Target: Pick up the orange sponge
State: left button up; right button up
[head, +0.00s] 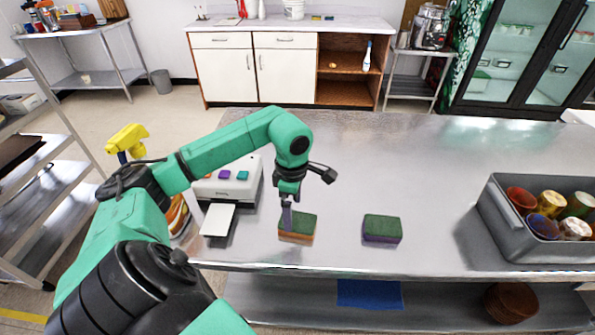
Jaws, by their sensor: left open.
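The orange sponge (303,237) has a green top layer and lies flat near the front edge of the metal table. My left gripper (287,217) points down at the left end of the sponge, with its fingers overlapping the green top. It is open; whether its fingers touch the sponge cannot be told. A purple sponge (382,229) with a green top lies apart to the right. My right gripper does not show.
A white machine (229,186) with coloured squares and a white plate stands left of the sponge. A grey bin (534,241) with several colourful cups stands at the right. The metal table (400,165) is clear behind the sponges.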

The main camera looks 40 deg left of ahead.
aim_at(295, 220)
pick_arm(q)
jog(key=f, duration=0.1)
jog(key=f+p, duration=0.1)
jog(key=f, duration=0.1)
jog(key=f+p, duration=0.1)
jog(key=shift+w+d+f, duration=0.15)
jog(key=shift+w+d, duration=0.05)
jog(key=shift+d, duration=0.1)
jog(key=shift+f, duration=0.25)
jog(key=c, duration=1.1)
jog(key=shift+c, duration=0.3)
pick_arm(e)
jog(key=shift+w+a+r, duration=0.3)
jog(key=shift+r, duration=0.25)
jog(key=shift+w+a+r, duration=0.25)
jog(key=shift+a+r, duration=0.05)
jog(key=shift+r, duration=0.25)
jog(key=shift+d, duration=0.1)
